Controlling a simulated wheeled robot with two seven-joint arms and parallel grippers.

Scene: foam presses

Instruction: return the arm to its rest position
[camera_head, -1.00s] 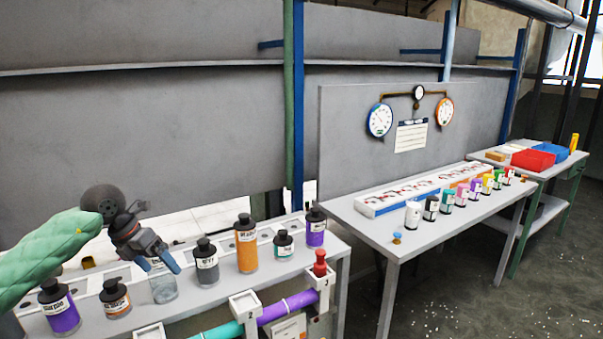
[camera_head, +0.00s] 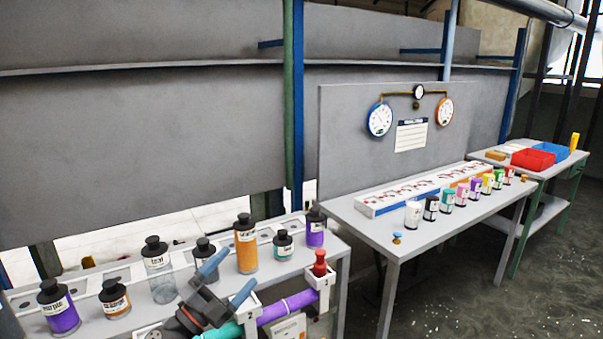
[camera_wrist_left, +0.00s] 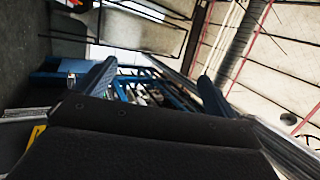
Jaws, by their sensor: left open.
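My left gripper (camera_head: 226,278) is at the lower middle of the head view, its two blue fingers spread apart and empty. It stands in front of the near bench and hides part of a grey-labelled bottle (camera_head: 205,248). In the left wrist view the same fingers (camera_wrist_left: 155,85) are apart with nothing between them. That view looks out over the room, with the ceiling at the right. My right gripper is in neither view.
A second table (camera_head: 372,229) with small jars stands to the right.

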